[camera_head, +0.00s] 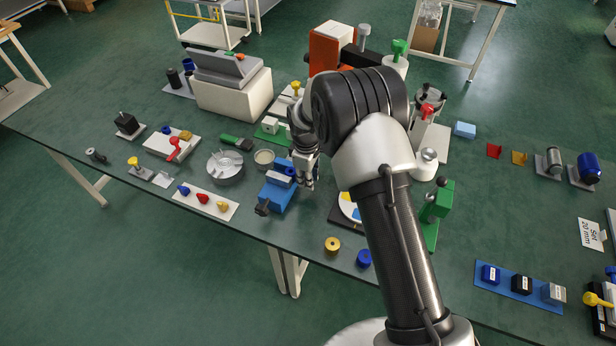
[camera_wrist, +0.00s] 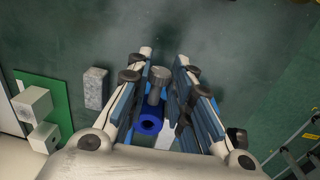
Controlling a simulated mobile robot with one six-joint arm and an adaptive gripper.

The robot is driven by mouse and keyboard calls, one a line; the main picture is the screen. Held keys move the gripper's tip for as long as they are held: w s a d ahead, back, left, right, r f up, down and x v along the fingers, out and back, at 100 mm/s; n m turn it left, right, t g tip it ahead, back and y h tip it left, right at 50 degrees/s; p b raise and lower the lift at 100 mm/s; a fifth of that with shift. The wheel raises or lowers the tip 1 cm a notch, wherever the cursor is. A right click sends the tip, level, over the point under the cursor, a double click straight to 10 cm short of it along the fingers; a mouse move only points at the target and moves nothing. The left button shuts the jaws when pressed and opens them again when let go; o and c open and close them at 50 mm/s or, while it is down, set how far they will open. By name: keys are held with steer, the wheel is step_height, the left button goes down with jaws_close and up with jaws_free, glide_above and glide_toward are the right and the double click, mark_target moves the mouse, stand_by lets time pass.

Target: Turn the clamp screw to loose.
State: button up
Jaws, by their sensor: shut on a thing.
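In the wrist view a grey screw with a ridged round head, which looks like the clamp screw (camera_wrist: 159,76), stands out from a blue ring-shaped part (camera_wrist: 150,123) with a dark hole. My gripper (camera_wrist: 166,68) has its fingers on both sides of the screw head and is shut on it. The screw is hidden behind my gripper and arm there. How far the screw is turned cannot be told.
The green bench (camera_head: 330,275) is crowded. A green pad with white blocks (camera_wrist: 40,115) is at the left in the wrist view. Yellow (camera_head: 332,245) and blue rings lie in front.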

jaws_close()
steer(key=shift+s+f+b, duration=0.1)
steer(key=shift+b, duration=0.35)
steer(key=t+b, duration=0.1)
steer(key=t+h+b, duration=0.1)
steer(key=b, duration=0.1)
steer(key=shift+s+a+f+t, duration=0.1)
steer(key=shift+s+a+t, duration=0.1)
steer(key=shift+t, duration=0.1)
steer(key=shift+s+f+t+h+b, duration=0.1)
steer(key=shift+s+t+h+b, duration=0.2)
steer(key=shift+t+b, duration=0.5)
steer(key=shift+s+f+t+h+b, duration=0.1)
steer(key=shift+t+h+b, duration=0.4)
steer(key=shift+t, duration=0.5)
steer(key=t, duration=0.1)
steer(key=t+h, duration=0.1)
steer(key=t, duration=0.1)
steer(key=f+t, duration=0.1)
steer(key=t, duration=0.1)
steer(key=shift+s+a+h, duration=0.15)
steer(key=shift+s+h, duration=0.1)
steer(key=shift+h, duration=0.15)
steer(key=t+h, duration=0.1)
steer(key=t, duration=0.2)
steer(key=shift+f+t, duration=0.15)
steer(key=shift+t, duration=0.15)
steer(key=shift+f+t+h, duration=0.1)
steer(key=shift+t+h, duration=0.3)
steer(key=shift+t, duration=0.5)
